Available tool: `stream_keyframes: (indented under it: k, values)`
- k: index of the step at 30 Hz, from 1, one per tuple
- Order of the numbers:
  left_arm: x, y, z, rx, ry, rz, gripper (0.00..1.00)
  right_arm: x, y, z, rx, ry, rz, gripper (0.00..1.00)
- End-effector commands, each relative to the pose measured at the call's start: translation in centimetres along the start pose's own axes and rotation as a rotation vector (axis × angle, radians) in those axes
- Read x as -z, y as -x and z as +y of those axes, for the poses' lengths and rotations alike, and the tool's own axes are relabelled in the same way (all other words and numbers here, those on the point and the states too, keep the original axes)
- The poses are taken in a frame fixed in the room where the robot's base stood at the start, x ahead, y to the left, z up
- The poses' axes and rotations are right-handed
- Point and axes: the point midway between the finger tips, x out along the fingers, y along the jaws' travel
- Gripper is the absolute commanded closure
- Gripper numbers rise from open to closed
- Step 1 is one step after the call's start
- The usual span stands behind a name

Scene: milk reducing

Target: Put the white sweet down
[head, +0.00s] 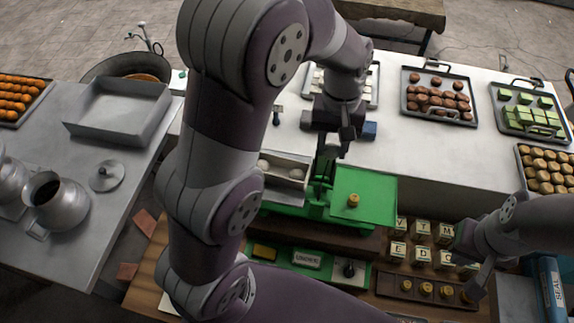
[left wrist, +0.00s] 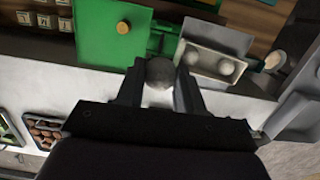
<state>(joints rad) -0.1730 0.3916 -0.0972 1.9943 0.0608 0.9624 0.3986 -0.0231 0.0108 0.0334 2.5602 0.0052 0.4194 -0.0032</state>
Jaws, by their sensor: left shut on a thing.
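My left gripper (head: 333,150) is in the middle of the head view, above the counter edge by the green scale. In the left wrist view, my left gripper (left wrist: 160,88) is shut on a round white sweet (left wrist: 160,72), which looks greyish in shadow. In the head view the held sweet is hidden or too small to tell. The metal scale pan (left wrist: 208,60) sits beside the held sweet and contains two white sweets (left wrist: 225,66). The pan shows in the head view (head: 290,158) left of my gripper. My right gripper (head: 476,285) is low at the right, its fingers unclear.
The green scale (head: 378,185) has a small brass weight (head: 353,200) on its flat plate. A tray of white sweets (head: 312,85) lies partly behind my left arm. Trays of brown (head: 437,103) and green sweets (head: 527,112) stand further right. Lettered blocks (head: 421,255) are below the scale.

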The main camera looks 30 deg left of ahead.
Motion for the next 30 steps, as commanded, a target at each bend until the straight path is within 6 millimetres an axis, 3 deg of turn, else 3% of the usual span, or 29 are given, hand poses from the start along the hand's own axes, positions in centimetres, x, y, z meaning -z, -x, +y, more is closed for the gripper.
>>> stream_keyframes:
  k: [7,12,17,23,27,30]
  values:
    - [-0.1,-0.9,-1.0,-0.002,0.017,0.001,0.92,-0.1,-0.8,0.0,0.000,0.000,0.001,1.00]
    - [1.2,-4.2,-5.5,-0.003,0.026,0.000,0.92,-0.5,-4.1,0.0,0.000,0.000,0.000,1.00]
    - [2.4,-6.3,-9.6,-0.003,0.022,0.000,0.92,-0.7,-6.0,0.0,0.000,0.000,0.000,1.00]
    - [2.8,-7.1,-11.6,-0.002,0.017,-0.003,0.92,-0.6,-5.0,0.0,0.000,0.000,0.000,1.00]
    - [3.0,-9.4,-11.6,-0.001,0.016,-0.006,0.92,-0.4,-3.4,0.0,0.000,0.000,0.001,1.00]
    - [3.2,-10.6,-11.6,-0.002,0.016,-0.002,0.92,-0.4,-3.3,0.0,0.000,0.000,0.001,1.00]
